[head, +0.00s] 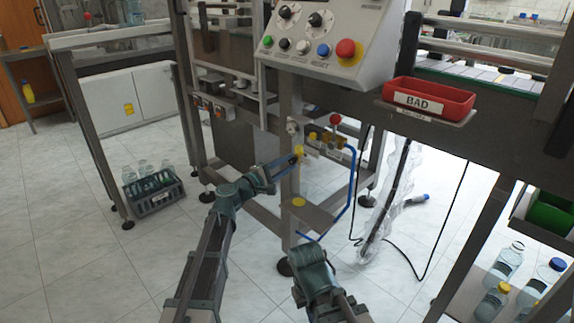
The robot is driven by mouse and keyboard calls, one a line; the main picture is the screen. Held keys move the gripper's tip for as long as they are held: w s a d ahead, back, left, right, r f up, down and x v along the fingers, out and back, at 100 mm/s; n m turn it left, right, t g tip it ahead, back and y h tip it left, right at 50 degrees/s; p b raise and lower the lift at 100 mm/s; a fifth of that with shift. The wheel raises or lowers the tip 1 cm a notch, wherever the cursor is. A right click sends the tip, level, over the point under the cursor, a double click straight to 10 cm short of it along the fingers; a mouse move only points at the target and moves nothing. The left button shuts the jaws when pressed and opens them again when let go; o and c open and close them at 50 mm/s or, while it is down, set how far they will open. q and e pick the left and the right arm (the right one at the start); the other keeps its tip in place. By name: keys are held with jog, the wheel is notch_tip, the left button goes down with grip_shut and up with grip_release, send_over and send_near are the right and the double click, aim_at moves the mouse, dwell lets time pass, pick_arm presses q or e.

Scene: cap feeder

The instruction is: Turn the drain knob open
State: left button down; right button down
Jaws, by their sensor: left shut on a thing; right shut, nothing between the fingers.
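A small yellow knob (299,149), which looks like the drain knob, sits on the machine's frame below the gauge and the small valve unit. My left gripper (297,157) reaches it from the left, with its blue fingers shut on it. The fingers partly hide the knob, and I cannot tell how far it is turned.
A red-topped valve (335,119) and blue hose (351,185) are right of the knob. The control panel (330,40) and red BAD tray (429,97) are above. A bottle crate (153,193) stands on the floor at left.

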pick_arm(q)
jog(key=shift+m, duration=1.1)
jog(key=c, duration=0.6)
grip_release()
jog(key=v, duration=1.4)
jog(key=shift+b, duration=0.3)
jog(key=shift+d+f, duration=0.1)
jog(key=shift+d, duration=0.05)
